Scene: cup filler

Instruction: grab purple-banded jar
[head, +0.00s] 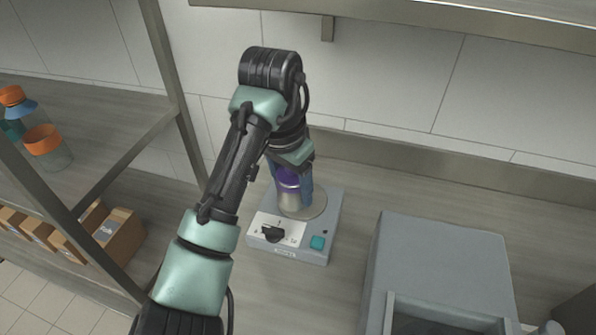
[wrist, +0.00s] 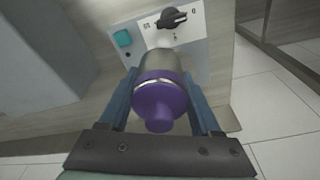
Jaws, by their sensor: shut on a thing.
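The purple-banded jar (head: 289,189) stands on the round plate of a small grey device (head: 318,225) in the head view. It also shows in the wrist view, with a metallic body (wrist: 160,66) and a purple top part (wrist: 160,104). My gripper (wrist: 162,88) is shut on the jar, with one blue finger on each side of it. In the head view my arm hides part of the jar and gripper. The device has a black knob (head: 272,233) and a teal button (head: 318,242) on its front panel.
A large grey box-shaped unit (head: 440,262) stands right of the device. At the left, a shelf (head: 95,125) holds jars with orange lids (head: 42,140), and cardboard boxes (head: 118,235) sit below. A metal shelf edge (head: 430,15) runs overhead. The counter between device and unit is clear.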

